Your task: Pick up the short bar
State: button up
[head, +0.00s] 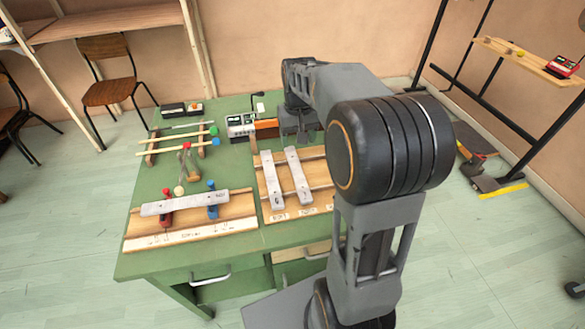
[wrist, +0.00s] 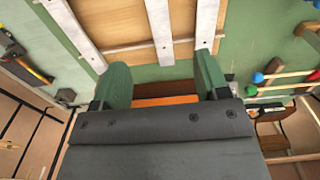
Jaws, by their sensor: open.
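Two pale metal bars lie side by side on the wooden rack (head: 320,168) in the head view: a left bar (head: 273,178) and a right bar (head: 298,175). The wrist view shows three bars: a left one (wrist: 72,30), a middle one (wrist: 160,30) and a right one (wrist: 206,22). I cannot tell which is the short bar. Another metal bar (head: 180,205) rests across red and blue supports on a separate board. My gripper (wrist: 163,66) is open and empty, its green fingers either side of the middle bar's near end. My arm hides part of the rack.
Chairs (head: 108,72) stand at the left, a shelf frame (head: 530,60) at the right.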

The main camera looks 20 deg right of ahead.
notch_tip(320, 180, down, 2)
jog(key=w+f, duration=0.1)
jog(key=w, duration=0.1)
jog(key=b, duration=0.1)
send_over(297, 171)
notch_tip(297, 171, down, 5)
jog(key=shift+d, duration=0.1)
jog(key=shift+f+b, duration=0.35)
jog(key=shift+f, duration=2.95)
jog(key=c, duration=1.1)
jog(key=shift+r, duration=0.15)
